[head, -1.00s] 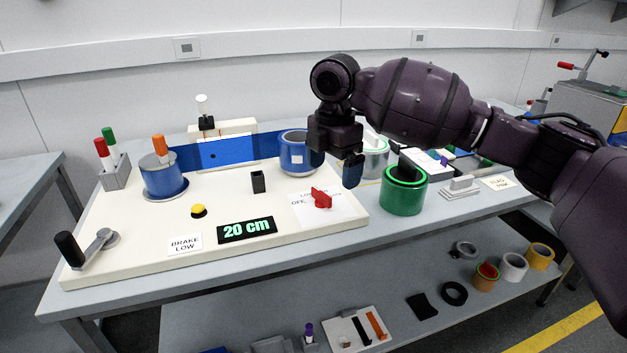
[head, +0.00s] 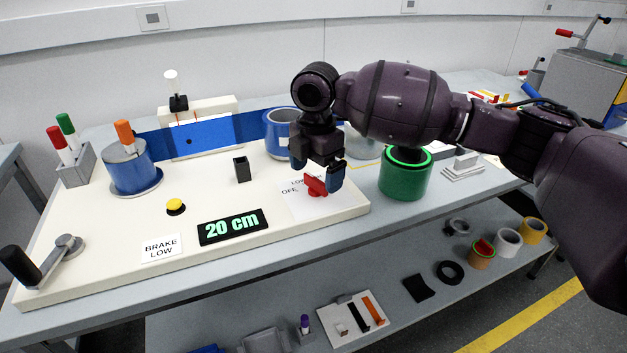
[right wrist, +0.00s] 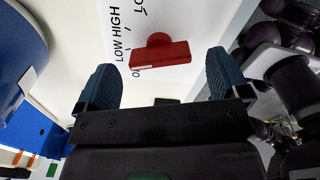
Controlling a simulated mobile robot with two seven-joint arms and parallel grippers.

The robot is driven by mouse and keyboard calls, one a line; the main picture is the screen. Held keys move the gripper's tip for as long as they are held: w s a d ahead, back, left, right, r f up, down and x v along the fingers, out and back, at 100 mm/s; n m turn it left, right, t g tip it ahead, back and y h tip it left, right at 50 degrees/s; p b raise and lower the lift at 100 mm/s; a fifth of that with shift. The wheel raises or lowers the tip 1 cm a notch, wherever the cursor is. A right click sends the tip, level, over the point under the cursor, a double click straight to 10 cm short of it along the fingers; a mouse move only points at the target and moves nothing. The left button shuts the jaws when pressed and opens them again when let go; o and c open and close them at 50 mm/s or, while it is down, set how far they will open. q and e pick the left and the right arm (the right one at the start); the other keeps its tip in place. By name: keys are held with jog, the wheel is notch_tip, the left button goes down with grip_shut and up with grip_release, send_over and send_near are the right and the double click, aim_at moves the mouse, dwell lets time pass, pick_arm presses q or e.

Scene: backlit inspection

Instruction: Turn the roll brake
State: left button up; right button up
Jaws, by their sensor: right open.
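The roll brake is a red bar-shaped knob (head: 316,186) on a white label plate (head: 298,207) at the front right of the cream board. The right wrist view shows the knob (right wrist: 162,53) with LOW, HIGH and part of another word printed beside it. A pale mark at one end of the bar lies close to the lettering. My right gripper (head: 318,172) is open above the knob. In the right wrist view its blue fingers (right wrist: 160,68) stand on either side of the knob, apart from it. My left gripper is out of view.
A sign (head: 161,248) reads BRAKE LOW and a display (head: 232,227) reads 20 cm. A black square holder (head: 242,169) and a blue roll (head: 279,135) stand left of my gripper. A green container (head: 405,178) stands close on the right. A crank (head: 48,260) is far left.

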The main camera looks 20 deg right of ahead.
jog(key=shift+f, duration=1.15)
jog(key=shift+c, duration=0.2)
